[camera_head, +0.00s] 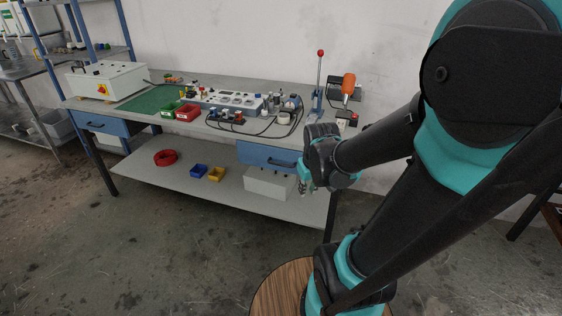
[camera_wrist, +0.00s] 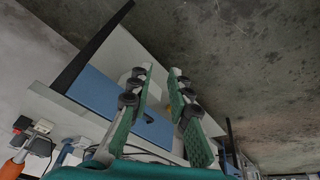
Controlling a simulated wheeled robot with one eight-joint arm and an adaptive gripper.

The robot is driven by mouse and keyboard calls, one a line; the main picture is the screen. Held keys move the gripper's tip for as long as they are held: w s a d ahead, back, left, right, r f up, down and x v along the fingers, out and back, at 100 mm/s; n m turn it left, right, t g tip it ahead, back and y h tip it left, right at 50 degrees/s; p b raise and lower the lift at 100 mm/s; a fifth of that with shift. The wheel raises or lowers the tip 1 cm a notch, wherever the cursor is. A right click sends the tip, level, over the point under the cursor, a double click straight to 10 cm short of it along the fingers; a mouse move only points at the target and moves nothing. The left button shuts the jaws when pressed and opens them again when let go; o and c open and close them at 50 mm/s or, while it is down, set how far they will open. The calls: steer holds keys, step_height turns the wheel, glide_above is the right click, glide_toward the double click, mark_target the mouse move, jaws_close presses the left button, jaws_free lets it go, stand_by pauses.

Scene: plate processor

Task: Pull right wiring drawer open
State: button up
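The right wiring drawer (camera_head: 252,154) is a blue-fronted drawer under the right part of the workbench, with a dark handle (camera_head: 283,163). Its front looks flush with the bench, and my arm hides its right end. My gripper (camera_head: 303,188) is in front of the drawer's right end, pointing down, and looks apart from the handle. In the wrist view, my gripper (camera_wrist: 160,70) has its two green-padded fingers spread with nothing between the tips. The blue drawer front (camera_wrist: 95,90) lies beyond the left finger. Part of the dark handle (camera_wrist: 149,118) shows between the fingers.
A second blue drawer (camera_head: 100,124) is at the left. A white box (camera_head: 268,184) stands on the lower shelf (camera_head: 140,172) below the right drawer.

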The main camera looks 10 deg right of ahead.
steer(key=w+a+r+n+g, duration=0.1)
steer(key=w+r+n, duration=0.2)
steer(key=w, duration=0.5)
steer(key=w+a+r+n, duration=0.1)
steer(key=w+r+n, duration=0.1)
steer(key=w, duration=0.5)
steer(key=n+h, duration=0.1)
steer(key=n, duration=0.4)
glide_toward(281, 165)
steer(key=shift+g, duration=0.4)
steer(key=f, duration=0.2)
steer(key=w+f, duration=0.1)
steer(key=f, duration=0.1)
steer(key=w+d+f, duration=0.1)
steer(key=f, duration=0.2)
steer(key=shift+w+f, duration=0.15)
jaws_close()
